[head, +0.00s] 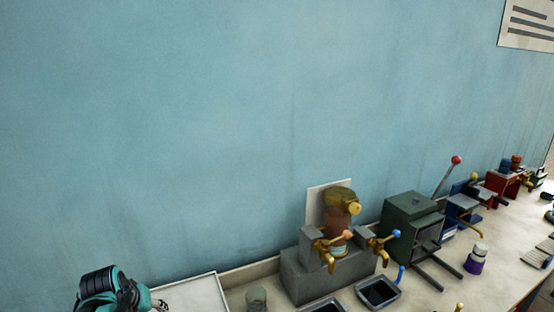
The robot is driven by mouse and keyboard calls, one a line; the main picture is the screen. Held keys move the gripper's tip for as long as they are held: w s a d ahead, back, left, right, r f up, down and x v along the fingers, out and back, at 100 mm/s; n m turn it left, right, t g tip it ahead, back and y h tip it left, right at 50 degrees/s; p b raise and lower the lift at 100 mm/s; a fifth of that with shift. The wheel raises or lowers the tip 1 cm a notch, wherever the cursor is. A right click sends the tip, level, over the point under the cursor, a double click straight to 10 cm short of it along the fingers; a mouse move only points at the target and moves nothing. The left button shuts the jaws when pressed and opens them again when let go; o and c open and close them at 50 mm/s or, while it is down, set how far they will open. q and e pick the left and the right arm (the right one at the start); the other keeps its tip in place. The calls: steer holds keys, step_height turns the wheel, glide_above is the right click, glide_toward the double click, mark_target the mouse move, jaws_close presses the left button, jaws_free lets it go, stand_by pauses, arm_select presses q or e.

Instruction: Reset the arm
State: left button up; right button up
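Part of my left arm (112,292), teal and black, shows at the bottom left edge, in front of the wall and beside a pale tray or panel. A small dark and silver piece shows at its right side, low in the picture. I cannot make out its fingertips clearly, nor whether the gripper is open or shut. My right arm and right gripper are not in view.
A grey block stand (310,283) with brass taps (330,252) and a reddish-brown vessel (337,225) stands at the wall. A clear cup (256,299) stands left.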

arm_select(q)
steer(key=s+d+f+m+b, duration=0.1)
steer(key=s+d+f+b, duration=0.2)
steer(key=d, duration=0.3)
steer(key=s+d+f+m+t+b, duration=0.1)
steer(key=s+d+f+m+b, duration=0.1)
steer(key=s+d+f+b, duration=0.1)
steer(key=s+d+f+m+t+b, duration=0.1)
steer(key=s+d+f, duration=0.4)
steer(key=d, duration=0.5)
steer(key=shift+s+f+m+h+b, duration=0.45)
steer(key=shift+m+b, duration=0.25)
steer(key=shift+b, duration=0.25)
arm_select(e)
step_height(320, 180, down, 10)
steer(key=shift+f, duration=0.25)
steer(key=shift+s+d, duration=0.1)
